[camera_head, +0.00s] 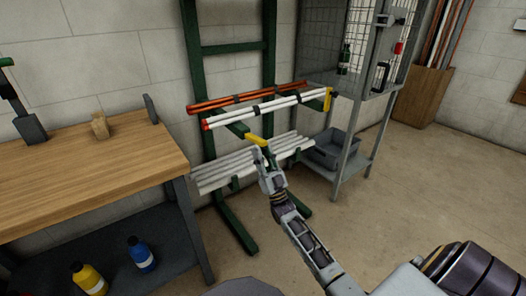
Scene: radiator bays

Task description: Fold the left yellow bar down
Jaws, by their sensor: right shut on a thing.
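The left yellow bar (255,140) is at the front end of a green arm of the rack (193,75), below the white pipes. It lies slanted, not upright. My right gripper (267,154) is at its lower right end and is shut on it; the fingertips are small and partly merge with the bar. The right yellow bar (328,99) stands upright at the right end of the white pipes (268,107). My left gripper is not in view.
Orange pipes (235,98) lie behind the white ones, and more white pipes (216,177) rest on the lower arms. A wooden workbench (80,180) stands left. A wire cage shelf (350,105) with a grey bin (335,150) stands right. Floor in front is clear.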

